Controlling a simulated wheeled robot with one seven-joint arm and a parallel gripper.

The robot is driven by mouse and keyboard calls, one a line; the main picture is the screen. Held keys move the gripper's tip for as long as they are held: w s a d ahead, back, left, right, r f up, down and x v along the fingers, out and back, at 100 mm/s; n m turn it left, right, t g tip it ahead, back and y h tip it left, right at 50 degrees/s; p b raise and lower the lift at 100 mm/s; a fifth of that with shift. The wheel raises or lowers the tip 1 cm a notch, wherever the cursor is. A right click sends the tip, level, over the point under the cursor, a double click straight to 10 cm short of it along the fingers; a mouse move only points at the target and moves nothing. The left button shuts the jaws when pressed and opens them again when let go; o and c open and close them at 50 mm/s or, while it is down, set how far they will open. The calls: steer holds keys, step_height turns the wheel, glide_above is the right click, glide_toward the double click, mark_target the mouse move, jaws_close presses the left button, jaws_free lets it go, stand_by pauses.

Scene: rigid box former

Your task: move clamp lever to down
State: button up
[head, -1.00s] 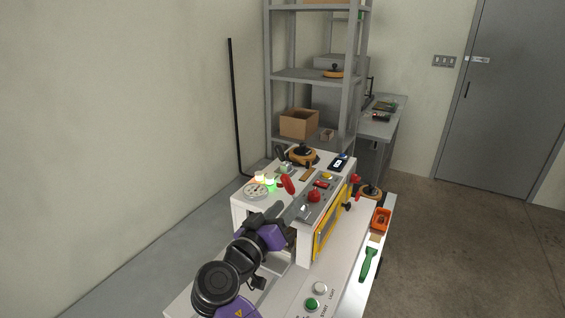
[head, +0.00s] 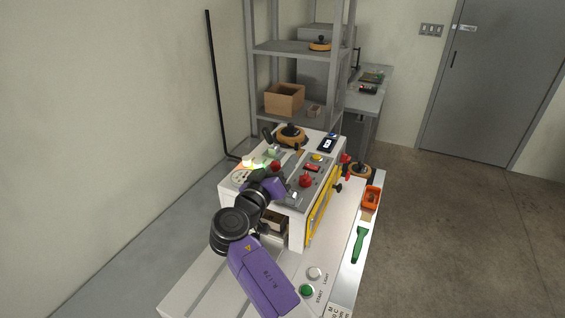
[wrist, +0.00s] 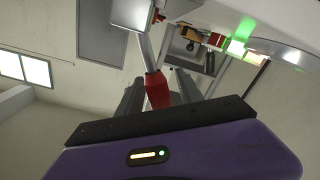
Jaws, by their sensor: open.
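The clamp lever (wrist: 157,92) has a red handle on a metal rod, joined to a pale block at the top of the wrist view. Its red handle lies between the two dark fingers of my gripper (wrist: 160,84), which is open around it; I cannot tell whether either finger touches it. In the head view, a red tip, probably this lever (head: 276,166), shows just behind my gripper (head: 287,187) on top of the white machine (head: 297,232). My arm hides part of the lever and the machine front there.
A red knob (head: 306,180) stands on the grey panel right of my gripper. A lit lamp (head: 249,163) is at the left. An orange-brown round part (head: 291,135) sits behind. A green-handled tool (head: 359,245) and an orange bin (head: 371,197) lie at the right.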

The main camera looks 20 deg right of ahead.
steer(key=shift+c, duration=0.3)
jaws_close()
stand_by(1.2)
